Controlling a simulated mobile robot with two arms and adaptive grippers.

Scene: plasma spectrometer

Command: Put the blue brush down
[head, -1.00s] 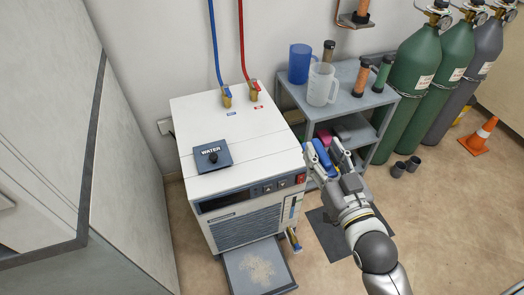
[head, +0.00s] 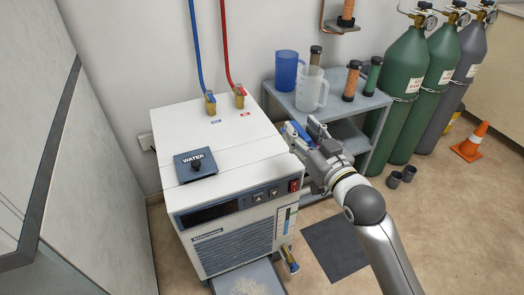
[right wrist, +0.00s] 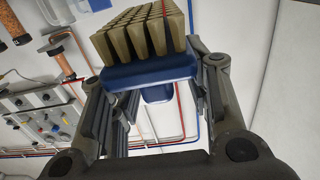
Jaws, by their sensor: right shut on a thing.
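My right gripper (head: 303,135) is shut on the blue brush (right wrist: 150,72). In the right wrist view the brush's blue block lies between the two fingers, with its rows of beige bristles toward the top of the picture. In the head view only a little blue of the brush (head: 299,129) shows between the fingers. The gripper is beside the right edge of the white chiller (head: 235,135), in front of the grey shelf unit (head: 352,104). I cannot tell whether the brush touches either one. My left gripper is not in view.
On the shelf top stand a blue jug (head: 286,70), a clear jug (head: 311,90) and several capped tubes. Gas cylinders (head: 402,90) stand at the right. A dusty tray (head: 262,268) lies below the chiller front. A dark mat (head: 337,248) lies on clear floor.

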